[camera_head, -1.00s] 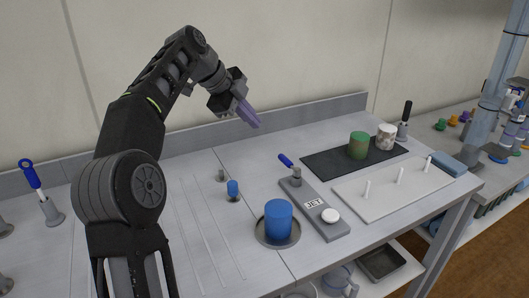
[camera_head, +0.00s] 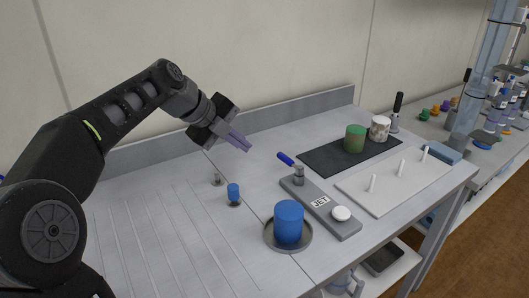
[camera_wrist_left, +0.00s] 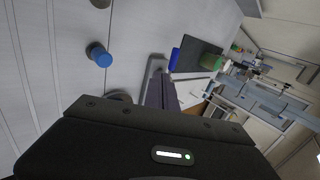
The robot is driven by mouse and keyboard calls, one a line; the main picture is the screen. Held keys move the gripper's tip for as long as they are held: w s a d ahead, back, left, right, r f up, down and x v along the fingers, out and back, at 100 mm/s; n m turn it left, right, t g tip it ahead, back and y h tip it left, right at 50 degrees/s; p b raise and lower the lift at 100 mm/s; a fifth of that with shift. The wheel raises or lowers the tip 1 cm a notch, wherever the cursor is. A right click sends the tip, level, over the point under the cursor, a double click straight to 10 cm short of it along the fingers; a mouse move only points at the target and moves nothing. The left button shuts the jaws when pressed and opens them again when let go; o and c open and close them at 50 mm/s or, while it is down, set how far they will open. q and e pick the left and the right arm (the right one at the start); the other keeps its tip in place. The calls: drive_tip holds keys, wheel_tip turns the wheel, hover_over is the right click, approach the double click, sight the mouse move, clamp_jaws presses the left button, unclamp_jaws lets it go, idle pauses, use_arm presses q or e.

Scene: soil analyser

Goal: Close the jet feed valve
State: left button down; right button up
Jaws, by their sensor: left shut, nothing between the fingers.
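The jet feed valve is a grey block (camera_head: 325,212) with a JET label, a white round knob (camera_head: 341,213) at its near end and a blue lever handle (camera_head: 286,158) on a grey post at its far end. The lever points up and to the left, away from the block. My left gripper (camera_head: 247,148) is shut and empty, in the air to the left of the lever and above it. In the left wrist view the purple fingers (camera_wrist_left: 161,94) cover part of the block, with the blue handle (camera_wrist_left: 174,59) just beyond. My right gripper is not in view.
A blue cylinder (camera_head: 289,222) stands on a round grey dish left of the block. A small blue-topped post (camera_head: 233,192) stands further left. A dark mat (camera_head: 322,157) bears a green jar (camera_head: 354,139) and a speckled jar (camera_head: 379,128). A white board (camera_head: 411,185) carries several pegs.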

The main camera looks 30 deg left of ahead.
sight(289, 162)
use_arm(q)
drive_tip(key=x, duration=0.4)
drive_tip(key=w+r+p+x, duration=0.1)
drive_tip(key=x, duration=0.3)
drive_tip(key=d+p+x, duration=0.1)
drive_tip(key=x, duration=0.4)
drive_tip(key=shift+w+r, duration=0.25)
drive_tip(key=shift+a, duration=0.1)
